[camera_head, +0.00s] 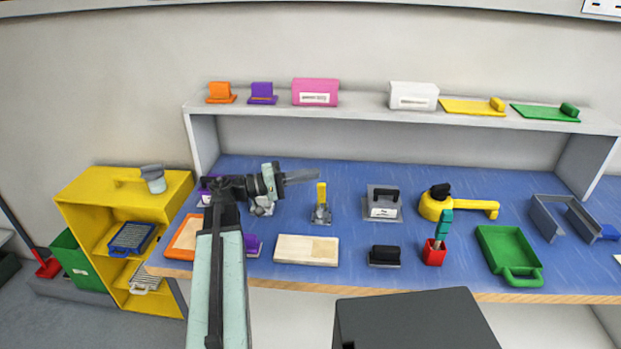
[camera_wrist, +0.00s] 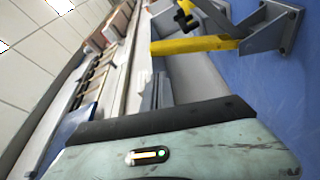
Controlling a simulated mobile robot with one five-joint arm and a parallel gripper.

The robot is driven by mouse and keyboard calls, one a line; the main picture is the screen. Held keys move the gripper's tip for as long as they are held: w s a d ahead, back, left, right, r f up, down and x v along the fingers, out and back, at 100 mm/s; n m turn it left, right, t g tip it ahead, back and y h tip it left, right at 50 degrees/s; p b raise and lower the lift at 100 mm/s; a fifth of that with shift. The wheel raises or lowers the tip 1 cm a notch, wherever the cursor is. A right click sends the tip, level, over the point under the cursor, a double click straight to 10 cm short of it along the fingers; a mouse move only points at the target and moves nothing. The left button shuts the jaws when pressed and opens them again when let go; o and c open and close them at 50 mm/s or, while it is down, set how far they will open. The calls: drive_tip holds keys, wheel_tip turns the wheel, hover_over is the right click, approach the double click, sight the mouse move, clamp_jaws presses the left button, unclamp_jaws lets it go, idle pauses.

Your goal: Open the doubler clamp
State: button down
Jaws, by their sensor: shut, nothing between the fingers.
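A toggle clamp with a yellow handle (camera_head: 321,191) and a grey metal base (camera_head: 321,214) stands on the blue bench. Its handle is upright. In the wrist view, the yellow handle (camera_wrist: 190,46), the grey bracket (camera_wrist: 268,32) and a black knob (camera_wrist: 184,17) show close ahead. No label on it can be read. My gripper (camera_head: 314,176) is shut and empty, its fingers pointing right, just left of and above the handle. In the wrist view, the grey fingers (camera_wrist: 158,92) appear apart from it. Another metal fitting (camera_head: 262,206) is partly hidden beneath my gripper.
A grey block with a black handle (camera_head: 382,202) stands right of the clamp. A pale wooden board (camera_head: 306,250) and a black block (camera_head: 384,256) lie in front. A shelf (camera_head: 360,107) runs above the bench.

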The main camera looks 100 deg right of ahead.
drive_tip(key=w+b, duration=0.1)
drive_tip(key=w, duration=0.8)
drive_tip(key=shift+d+f, duration=0.2)
drive_tip(key=shift+d, duration=0.15)
drive_tip(key=shift+w, duration=0.15)
